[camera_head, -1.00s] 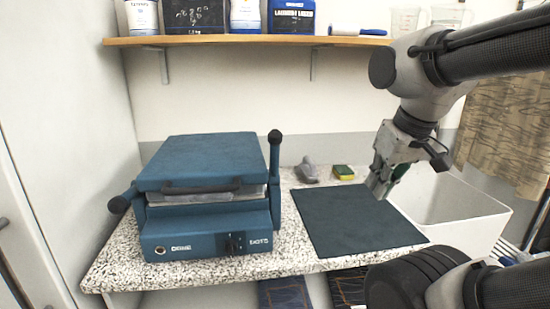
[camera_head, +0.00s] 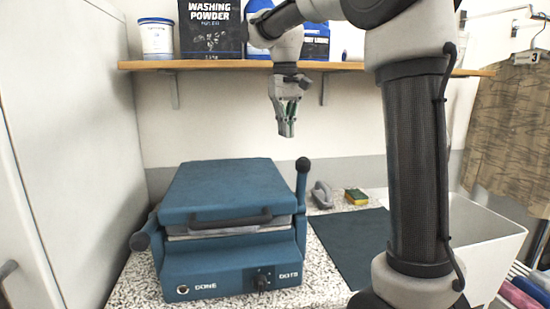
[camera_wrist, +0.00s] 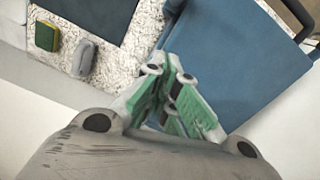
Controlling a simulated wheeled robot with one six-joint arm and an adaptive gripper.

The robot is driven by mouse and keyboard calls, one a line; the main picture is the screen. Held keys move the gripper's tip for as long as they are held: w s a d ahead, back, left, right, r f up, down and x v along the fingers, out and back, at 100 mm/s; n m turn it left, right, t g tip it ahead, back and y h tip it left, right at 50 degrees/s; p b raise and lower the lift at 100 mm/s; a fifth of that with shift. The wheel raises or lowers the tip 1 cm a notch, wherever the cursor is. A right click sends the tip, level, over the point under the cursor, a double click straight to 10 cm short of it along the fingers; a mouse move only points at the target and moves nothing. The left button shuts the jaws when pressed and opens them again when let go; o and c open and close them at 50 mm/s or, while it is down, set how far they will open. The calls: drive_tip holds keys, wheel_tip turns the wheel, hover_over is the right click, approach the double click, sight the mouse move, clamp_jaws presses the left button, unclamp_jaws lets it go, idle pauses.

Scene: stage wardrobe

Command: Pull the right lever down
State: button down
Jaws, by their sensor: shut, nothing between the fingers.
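A blue press-like machine (camera_head: 225,187) stands on the speckled counter, its lid down, with a front handle bar and a knob on its front panel. The right lever (camera_head: 302,185) stands upright at its right side with a black ball end. The left lever (camera_head: 141,240) sticks out low toward the front left. My gripper (camera_head: 286,133) is shut and empty, pointing down in the air above the right lever and apart from it. In the wrist view my gripper's green finger pads (camera_wrist: 178,105) are together over the machine's edge (camera_wrist: 235,60). The right lever is not clear in the wrist view.
A wooden shelf (camera_head: 215,65) with bottles and a washing powder box (camera_head: 211,30) runs above, behind my gripper. A white basin (camera_head: 490,235) stands farther right.

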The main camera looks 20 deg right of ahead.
drive_tip(key=r, duration=0.2)
drive_tip(key=s+r+g, duration=0.1)
drive_tip(key=shift+a+r, duration=0.35)
approach(301, 187)
drive_tip(key=shift+w+d+f, duration=0.15)
drive_tip(key=shift+w+f, duration=0.8)
drive_tip(key=shift+w, duration=0.05)
drive_tip(key=shift+w+d+f, duration=0.2)
drive_tip(key=shift+w+f, duration=0.8)
